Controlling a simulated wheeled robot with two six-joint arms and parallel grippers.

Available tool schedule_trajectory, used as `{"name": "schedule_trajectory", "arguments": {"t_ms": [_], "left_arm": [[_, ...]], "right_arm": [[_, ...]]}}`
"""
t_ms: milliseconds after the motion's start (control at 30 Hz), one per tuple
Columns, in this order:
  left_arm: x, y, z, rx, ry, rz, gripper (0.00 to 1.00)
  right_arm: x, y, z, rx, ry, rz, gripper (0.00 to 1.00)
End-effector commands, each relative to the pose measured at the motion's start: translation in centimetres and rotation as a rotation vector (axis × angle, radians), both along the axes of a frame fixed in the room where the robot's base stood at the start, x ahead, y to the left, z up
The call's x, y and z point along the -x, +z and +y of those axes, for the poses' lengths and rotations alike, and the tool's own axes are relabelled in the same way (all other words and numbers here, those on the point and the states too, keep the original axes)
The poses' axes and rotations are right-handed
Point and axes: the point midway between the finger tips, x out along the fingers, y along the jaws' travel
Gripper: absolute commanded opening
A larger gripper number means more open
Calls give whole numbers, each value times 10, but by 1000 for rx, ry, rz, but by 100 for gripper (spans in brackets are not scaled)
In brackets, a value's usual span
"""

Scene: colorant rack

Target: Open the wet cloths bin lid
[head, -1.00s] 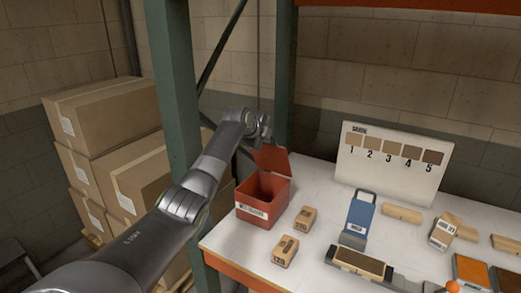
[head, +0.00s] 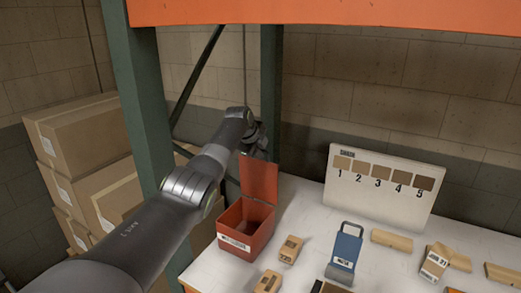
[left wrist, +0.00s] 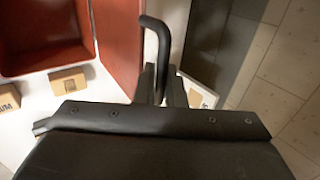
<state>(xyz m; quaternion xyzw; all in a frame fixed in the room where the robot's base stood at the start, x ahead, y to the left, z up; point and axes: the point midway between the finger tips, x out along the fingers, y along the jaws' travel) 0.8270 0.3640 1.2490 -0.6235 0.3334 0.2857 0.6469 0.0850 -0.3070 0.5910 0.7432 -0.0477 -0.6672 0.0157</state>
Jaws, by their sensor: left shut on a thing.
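The red wet cloths bin (head: 262,235) stands at the table's left end with its mouth uncovered. Its red lid (head: 259,181) stands upright at the back of the bin. My left gripper (head: 262,150) is at the lid's upper edge. In the left wrist view my left gripper (left wrist: 163,88) is shut on the lid's dark bent handle (left wrist: 163,45). The grip point is partly hidden. My right gripper is not in view.
Small cartons (head: 290,249) stand just right of the bin. A green rack post (head: 147,105) stands left of the bin, near my arm.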

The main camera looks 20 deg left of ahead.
Motion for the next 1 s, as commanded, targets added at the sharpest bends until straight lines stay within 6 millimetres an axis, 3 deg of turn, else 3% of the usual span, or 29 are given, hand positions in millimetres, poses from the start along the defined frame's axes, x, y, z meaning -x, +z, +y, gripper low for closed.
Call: {"name": "schedule_trajectory", "arguments": {"t_ms": [200,233,367,767,1000], "left_arm": [[2,-6,-1,4,1,11,0],[2,-6,-1,4,1,11,11],[2,-6,-1,3,1,11,28],[3,-6,0,3,1,12,28],[12,8,1,3,0,5,28]], "right_arm": [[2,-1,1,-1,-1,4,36],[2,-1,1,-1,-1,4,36],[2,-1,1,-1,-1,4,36],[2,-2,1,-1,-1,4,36],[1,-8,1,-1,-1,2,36]]}}
